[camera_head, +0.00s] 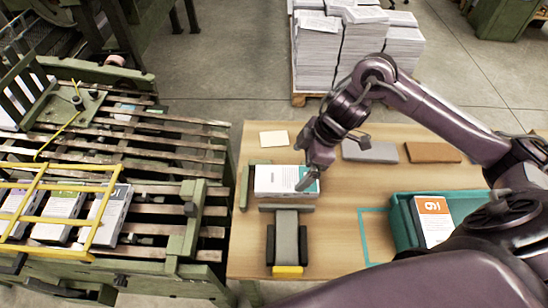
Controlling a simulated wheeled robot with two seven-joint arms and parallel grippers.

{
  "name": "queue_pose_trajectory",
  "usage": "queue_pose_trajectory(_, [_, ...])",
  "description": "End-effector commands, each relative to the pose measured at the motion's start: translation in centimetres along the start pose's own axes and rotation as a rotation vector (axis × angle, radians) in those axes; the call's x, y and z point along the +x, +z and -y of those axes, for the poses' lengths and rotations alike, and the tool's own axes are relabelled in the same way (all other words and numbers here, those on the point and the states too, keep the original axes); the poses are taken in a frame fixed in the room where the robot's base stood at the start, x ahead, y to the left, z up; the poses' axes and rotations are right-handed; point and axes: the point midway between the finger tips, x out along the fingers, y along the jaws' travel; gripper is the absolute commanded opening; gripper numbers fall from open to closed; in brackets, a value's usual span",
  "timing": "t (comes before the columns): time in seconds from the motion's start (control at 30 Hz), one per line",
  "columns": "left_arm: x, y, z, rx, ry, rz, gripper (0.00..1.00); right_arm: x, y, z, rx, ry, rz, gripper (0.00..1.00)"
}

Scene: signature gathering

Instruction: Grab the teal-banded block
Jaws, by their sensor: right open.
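The teal-banded block (275,179) is a white block with a teal band at its right end. My right gripper (309,177) is over the block's right end, pointing down, and is open. One finger shows in front of the teal band and hides part of it. The other finger is not clearly seen, and I cannot tell whether the gripper touches the block. My left gripper is not in view.
A grey holder with a yellow front edge (287,270) stands just in front of the block. A teal tray (403,225) at right holds an orange-banded block (433,217). Grey (369,152) and brown (433,153) slabs lie behind. A slatted conveyor (150,170) stands left.

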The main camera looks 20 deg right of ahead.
Motion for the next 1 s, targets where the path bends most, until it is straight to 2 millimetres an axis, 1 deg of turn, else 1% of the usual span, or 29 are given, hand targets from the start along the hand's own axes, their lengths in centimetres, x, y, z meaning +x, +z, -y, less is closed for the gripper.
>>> queue_pose_trajectory(0.07, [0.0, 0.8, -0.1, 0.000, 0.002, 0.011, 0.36, 0.5, 0.0, 0.1, 0.001, -0.002, 0.000, 1.00])
queue_pose_trajectory(0.3, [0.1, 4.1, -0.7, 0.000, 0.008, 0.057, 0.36, 3.1, 0.1, 0.0, 0.002, -0.003, -0.001, 1.00])
queue_pose_trajectory(0.4, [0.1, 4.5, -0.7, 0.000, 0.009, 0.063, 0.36, 4.5, 0.2, -0.1, 0.003, -0.004, 0.000, 1.00])
queue_pose_trajectory(0.53, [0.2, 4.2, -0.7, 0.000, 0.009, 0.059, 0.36, 6.5, 0.3, -0.4, 0.002, -0.003, -0.001, 1.00])
queue_pose_trajectory(0.63, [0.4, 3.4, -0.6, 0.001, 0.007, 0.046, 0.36, 7.5, 0.3, -0.4, 0.001, -0.001, -0.001, 1.00])
queue_pose_trajectory(0.8, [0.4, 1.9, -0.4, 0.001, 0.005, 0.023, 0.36, 7.8, 0.3, -0.4, 0.000, 0.001, 0.000, 1.00])
queue_pose_trajectory(0.9, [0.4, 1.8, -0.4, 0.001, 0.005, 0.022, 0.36, 7.8, 0.3, -0.4, 0.000, 0.000, 0.000, 1.00])
queue_pose_trajectory(0.93, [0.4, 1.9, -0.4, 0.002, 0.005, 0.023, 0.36, 7.8, 0.3, -0.4, 0.000, 0.000, 0.000, 0.99])
queue_pose_trajectory(1.0, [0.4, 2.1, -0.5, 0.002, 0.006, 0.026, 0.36, 7.8, 0.3, -0.4, 0.000, 0.000, 0.000, 0.90])
